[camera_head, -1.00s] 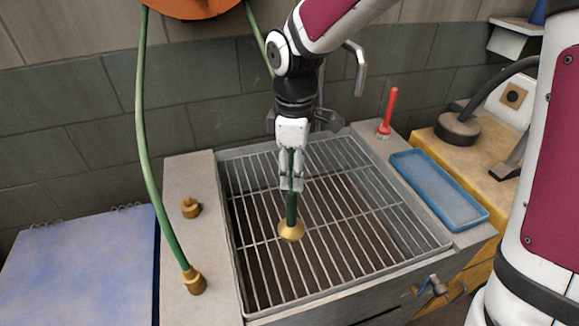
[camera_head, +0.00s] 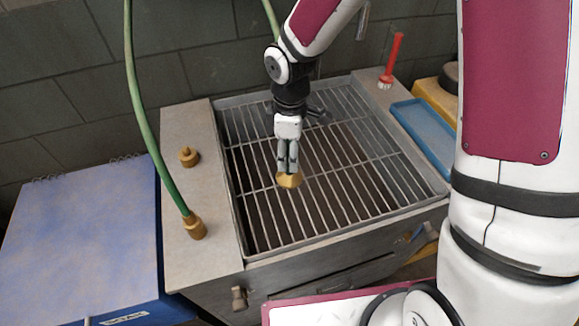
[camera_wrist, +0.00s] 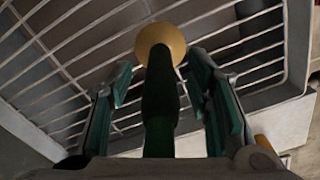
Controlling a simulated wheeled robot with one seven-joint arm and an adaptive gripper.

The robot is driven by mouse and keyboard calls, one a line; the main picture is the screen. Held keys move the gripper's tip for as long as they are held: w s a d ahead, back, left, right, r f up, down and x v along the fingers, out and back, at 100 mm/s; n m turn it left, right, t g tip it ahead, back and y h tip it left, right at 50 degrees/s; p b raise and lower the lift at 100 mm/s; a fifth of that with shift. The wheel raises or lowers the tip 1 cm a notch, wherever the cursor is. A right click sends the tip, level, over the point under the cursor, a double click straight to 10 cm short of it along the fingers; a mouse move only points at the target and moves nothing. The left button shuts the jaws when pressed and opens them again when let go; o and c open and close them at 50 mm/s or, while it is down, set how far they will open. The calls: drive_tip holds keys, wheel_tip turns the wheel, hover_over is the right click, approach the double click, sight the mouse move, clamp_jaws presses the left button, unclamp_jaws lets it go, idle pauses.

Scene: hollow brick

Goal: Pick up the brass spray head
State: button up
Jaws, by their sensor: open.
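The brass spray head (camera_head: 290,181) has a flared brass end and a dark green handle. It stands about upright, brass end down, at the metal grate (camera_head: 330,210); I cannot tell exactly how it rests there. My gripper (camera_head: 288,166) points down from above with its fingers around the handle, hiding most of it in the head view. In the wrist view, the round brass end (camera_wrist: 160,42) lies beyond the fingertips, and the handle runs towards the camera between the spread fingers of my gripper (camera_wrist: 165,90). A gap shows on both sides of the handle.
A small brass fitting (camera_head: 189,156) and the brass end (camera_head: 194,227) of a green hose (camera_head: 150,140) are on the left ledge. A red brush (camera_head: 391,62) and blue tray (camera_head: 424,135) are to the right. A blue-topped box (camera_head: 80,235) is at left.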

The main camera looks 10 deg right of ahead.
sight(288, 180)
drive_tip(key=shift+f, duration=1.3)
clamp_jaws()
drive_tip(key=shift+r, duration=0.15)
